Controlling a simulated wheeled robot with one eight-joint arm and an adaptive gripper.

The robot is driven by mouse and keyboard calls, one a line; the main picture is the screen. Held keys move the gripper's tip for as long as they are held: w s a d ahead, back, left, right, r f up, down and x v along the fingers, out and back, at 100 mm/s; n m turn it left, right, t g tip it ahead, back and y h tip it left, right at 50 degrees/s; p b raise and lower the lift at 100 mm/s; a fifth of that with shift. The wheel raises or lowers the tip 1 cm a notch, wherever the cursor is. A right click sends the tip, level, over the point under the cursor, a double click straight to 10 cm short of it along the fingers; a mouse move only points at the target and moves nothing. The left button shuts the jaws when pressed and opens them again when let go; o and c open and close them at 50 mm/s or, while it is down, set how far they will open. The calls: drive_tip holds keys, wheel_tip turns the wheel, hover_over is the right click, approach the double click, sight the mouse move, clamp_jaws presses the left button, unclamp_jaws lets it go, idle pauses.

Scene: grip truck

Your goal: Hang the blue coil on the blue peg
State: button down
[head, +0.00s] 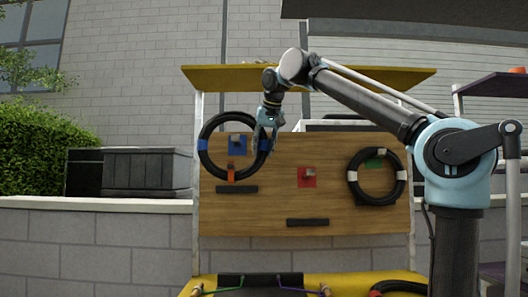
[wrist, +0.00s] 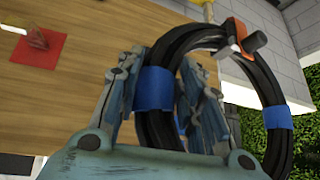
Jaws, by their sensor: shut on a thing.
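The blue coil (head: 202,168) is a black ring with blue bands, in front of the left part of the wooden board. My gripper (head: 265,136) is shut on its right side, by a blue band; in the wrist view my gripper (wrist: 160,105) has its fingers either side of the coil (wrist: 270,85). The blue peg (head: 237,140), on a blue square, shows inside the ring's outline in the head view. I cannot tell whether the ring is around the peg or in front of it.
A red-backed peg (head: 307,178) is bare. A black coil with pale bands (head: 353,187) is at the green-backed peg (head: 375,161). Dark bars (head: 237,189) are on the board (head: 270,210). A yellow shelf (head: 225,78) juts out above.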

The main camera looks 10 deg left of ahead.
drive_tip(key=shift+w, duration=0.15)
drive_tip(key=w+a+f, duration=0.1)
drive_tip(key=w+f, duration=0.1)
drive_tip(key=w, duration=0.5)
drive_tip(key=w+a+f, duration=0.2)
drive_tip(key=w, duration=0.5)
drive_tip(key=shift+a+f, duration=0.3)
idle(2.9)
drive_tip(key=shift+f, duration=0.15)
idle(0.7)
drive_tip(key=c, duration=1.2)
unclamp_jaws()
drive_tip(key=shift+o, duration=0.8)
drive_tip(key=shift+w+f, duration=0.1)
drive_tip(key=shift+w, duration=0.15)
drive_tip(key=shift+w+f, duration=0.2)
drive_tip(key=shift+w, duration=0.25)
